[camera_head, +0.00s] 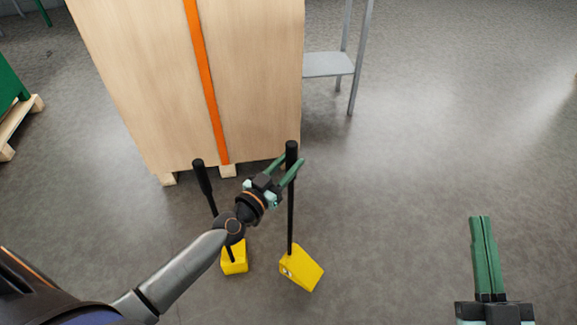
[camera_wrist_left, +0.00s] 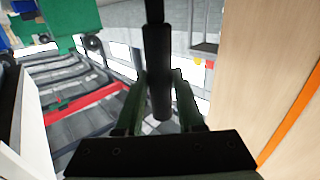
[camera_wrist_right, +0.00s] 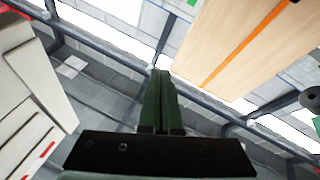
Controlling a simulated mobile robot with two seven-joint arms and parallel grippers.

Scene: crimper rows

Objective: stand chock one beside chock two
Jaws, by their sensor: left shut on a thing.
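Two yellow chocks with long black handles are in front of the wooden crate in the head view. The right chock (camera_head: 302,268) has a near-upright handle (camera_head: 290,225). My left gripper (camera_head: 287,170) is shut on that handle near its top, and the handle grip (camera_wrist_left: 158,75) shows between the fingers in the left wrist view. I cannot tell if this chock touches the floor. The left chock (camera_head: 234,260) is on the floor, its handle (camera_head: 204,183) partly hidden by my left arm. No labels tell them apart. My right gripper (camera_head: 483,222) is shut and empty, away from both.
A large wooden crate (camera_head: 250,80) with an orange strap (camera_head: 205,75) stands just beyond the chocks. A grey metal stand (camera_head: 328,65) is to its right. A green load on a pallet (camera_head: 22,122) is at the far left. The floor on the right is clear.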

